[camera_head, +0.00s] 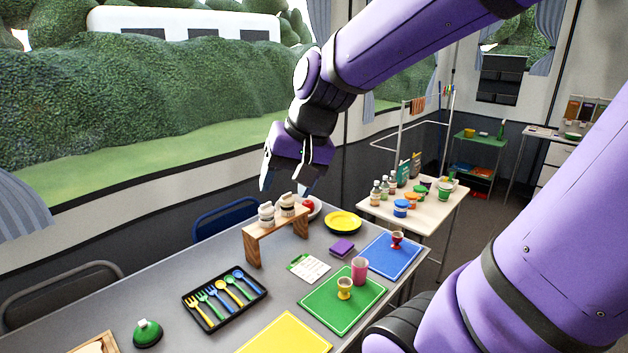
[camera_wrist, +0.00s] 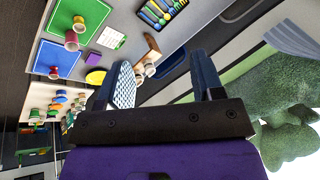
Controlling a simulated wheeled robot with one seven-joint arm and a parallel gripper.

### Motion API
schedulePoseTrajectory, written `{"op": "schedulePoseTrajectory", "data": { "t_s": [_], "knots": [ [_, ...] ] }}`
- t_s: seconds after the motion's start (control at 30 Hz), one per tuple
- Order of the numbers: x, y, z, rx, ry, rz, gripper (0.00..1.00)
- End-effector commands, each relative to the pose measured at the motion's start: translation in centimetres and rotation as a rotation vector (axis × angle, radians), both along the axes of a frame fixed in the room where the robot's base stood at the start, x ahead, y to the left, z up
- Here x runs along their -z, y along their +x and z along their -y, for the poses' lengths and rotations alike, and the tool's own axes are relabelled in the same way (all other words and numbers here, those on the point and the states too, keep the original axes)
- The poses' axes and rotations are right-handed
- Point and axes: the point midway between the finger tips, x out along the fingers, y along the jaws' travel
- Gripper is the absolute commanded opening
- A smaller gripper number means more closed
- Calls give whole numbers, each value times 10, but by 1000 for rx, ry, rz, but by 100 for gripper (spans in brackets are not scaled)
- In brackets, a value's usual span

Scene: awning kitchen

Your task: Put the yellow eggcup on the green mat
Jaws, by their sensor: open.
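The yellow eggcup (camera_head: 345,287) stands upright on the green mat (camera_head: 327,313), toward its right side. A pink cup (camera_head: 359,270) stands just behind it on the same mat. In the wrist view the eggcup (camera_wrist: 79,23) shows small on the green mat (camera_wrist: 90,12), beside the pink cup (camera_wrist: 71,40). My gripper (camera_head: 283,190) is open and empty, high above the back of the table near the wooden stand. Its fingers (camera_wrist: 165,85) show spread apart in the wrist view with nothing between them.
A blue mat (camera_head: 385,262) with a red eggcup (camera_head: 397,240) lies behind the green mat. A yellow mat (camera_head: 285,335) lies in front. A cutlery tray (camera_head: 226,299), a card (camera_head: 308,267), a purple block (camera_head: 342,248), a yellow plate (camera_head: 343,222) and a wooden stand (camera_head: 252,250) surround them.

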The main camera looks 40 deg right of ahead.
Motion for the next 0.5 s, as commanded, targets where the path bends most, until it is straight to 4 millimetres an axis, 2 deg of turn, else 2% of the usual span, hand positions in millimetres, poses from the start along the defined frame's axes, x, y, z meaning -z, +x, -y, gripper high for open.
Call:
{"op": "schedulePoseTrajectory", "data": {
  "t_s": [0.03, 0.2, 0.33, 0.5],
  "knots": [
    [-8, -13, -7, -62, -44, 25, 61],
    [-25, -53, -18, -243, -198, 89, 61],
    [-33, -74, -19, -334, -289, 123, 61],
    [-36, -87, -19, -386, -347, 144, 61]
  ]
}}
